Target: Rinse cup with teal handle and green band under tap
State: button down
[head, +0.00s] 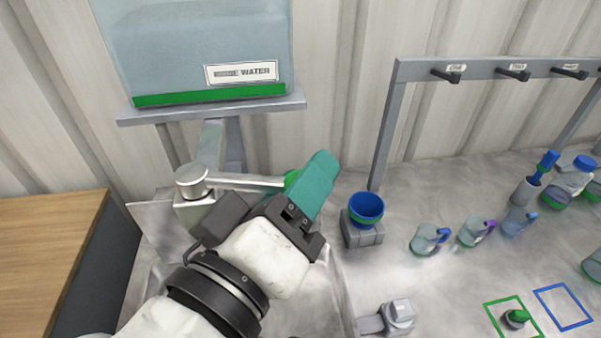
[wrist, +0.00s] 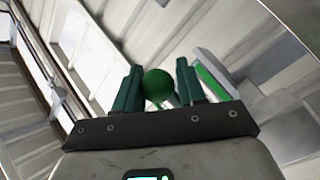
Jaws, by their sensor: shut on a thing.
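My gripper (head: 308,180), with teal fingers, is at the tap below the water tank. It is shut on a round green knob (wrist: 158,85), which shows between the fingers in the wrist view. In the head view the knob (head: 291,179) is partly hidden at the end of the silver tap's (head: 192,182) lever. A blue cup with a green band (head: 366,209) stands on a grey block right of my gripper; I cannot make out a handle on it. No teal handle is clearly visible on any cup.
The water tank (head: 200,45) stands on a grey shelf above. Clear cups with blue and purple handles (head: 425,238) stand at right under a hook rack (head: 480,68). A green-topped object (head: 516,318) sits in a green square. A wooden counter (head: 45,235) is at left.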

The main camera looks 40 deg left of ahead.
jog(key=shift+s+d+r, duration=0.1)
jog(key=shift+d+r, duration=0.1)
jog(key=shift+r, duration=0.1)
jog(key=c, duration=0.9)
grip_release()
jog(key=shift+o, duration=0.8)
jog(key=shift+f, duration=0.15)
jog(key=b+v, duration=0.2)
jog(key=v, duration=0.8)
jog(key=shift+s, duration=0.4)
jog(key=shift+w+f, duration=0.1)
